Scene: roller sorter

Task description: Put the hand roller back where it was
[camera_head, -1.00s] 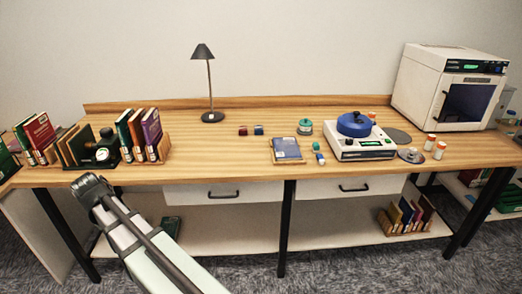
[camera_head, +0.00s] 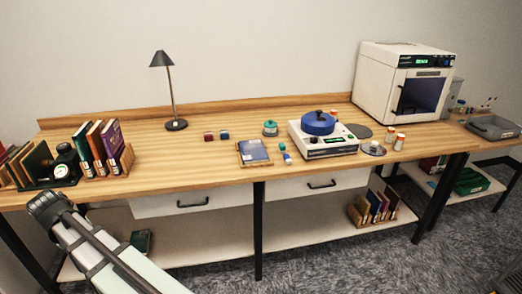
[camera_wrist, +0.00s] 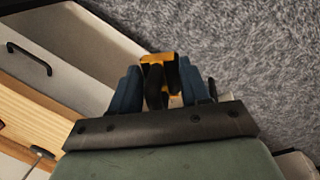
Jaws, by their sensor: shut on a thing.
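The hand roller (camera_wrist: 158,64), with an orange-yellow frame and dark parts, sits between the blue-grey fingers of my gripper (camera_wrist: 158,88) in the wrist view. The gripper is shut on it and holds it over the grey carpet, beside a white drawer front. Part of the roller is hidden by the fingers and the wrist. In the head view my arm shows at the lower left, but I cannot make out the fingers or the roller there.
The wooden bench (camera_head: 200,150) carries books, a lamp (camera_head: 170,88), a blue-topped device (camera_head: 322,143) and a white oven-like box (camera_head: 378,85). A grey tray (camera_head: 494,127) lies on a side table at the right. A green bin (camera_head: 470,181) is below it. Bench legs stand in front.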

